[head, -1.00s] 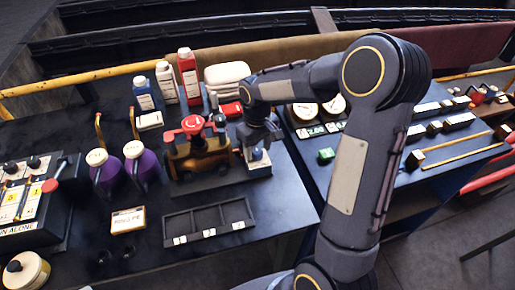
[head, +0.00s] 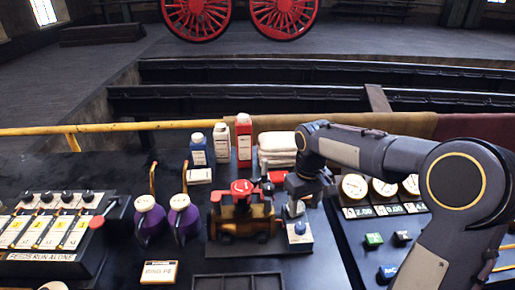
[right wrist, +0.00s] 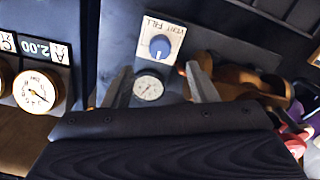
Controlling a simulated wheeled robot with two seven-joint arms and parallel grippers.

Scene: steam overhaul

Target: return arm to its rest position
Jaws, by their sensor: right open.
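My right arm reaches in from the right in the head view. Its gripper (head: 310,188) hangs above a small panel with a blue knob (head: 299,228), beside a brass valve body with a red handwheel (head: 241,187). In the right wrist view the gripper (right wrist: 158,74) has its two fingers apart with nothing between them. Beyond the fingertips are the blue knob (right wrist: 160,47) on its white label plate and a small round gauge (right wrist: 148,88). My left gripper is not in view.
Bottles (head: 244,140) and folded white cloths (head: 278,150) stand behind the valve. Purple jugs (head: 184,217) and a lever box (head: 50,232) are at left. Gauges (head: 354,186) and coloured buttons (head: 373,240) are at right. A yellow rail (head: 100,128) runs along the back left.

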